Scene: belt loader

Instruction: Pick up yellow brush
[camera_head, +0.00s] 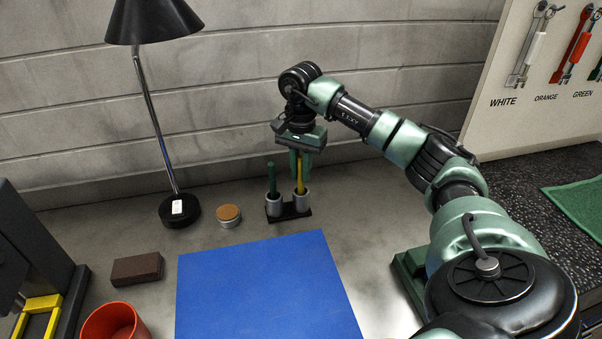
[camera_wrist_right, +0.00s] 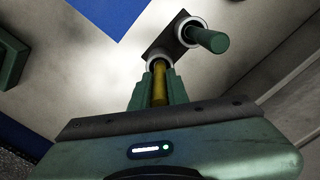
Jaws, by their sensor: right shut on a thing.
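The yellow brush (camera_head: 300,178) stands upright in the right-hand cup of a small dark two-cup holder (camera_head: 290,213) near the back wall. My right gripper (camera_head: 299,172) comes down from above and is shut on the brush's handle. In the right wrist view the yellow handle (camera_wrist_right: 160,90) sits between the two green fingers (camera_wrist_right: 159,88), its lower end hidden in the cup. A green brush (camera_head: 271,178) stands in the left-hand cup, and its round end (camera_wrist_right: 219,43) shows in the right wrist view. My left gripper is in neither view.
A blue mat (camera_head: 262,285) lies in front of the holder. A round tin (camera_head: 228,215), a black lamp (camera_head: 180,210), a brown block (camera_head: 137,269) and a red cup (camera_head: 114,322) stand to the left. A tool board (camera_head: 545,95) is at the right.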

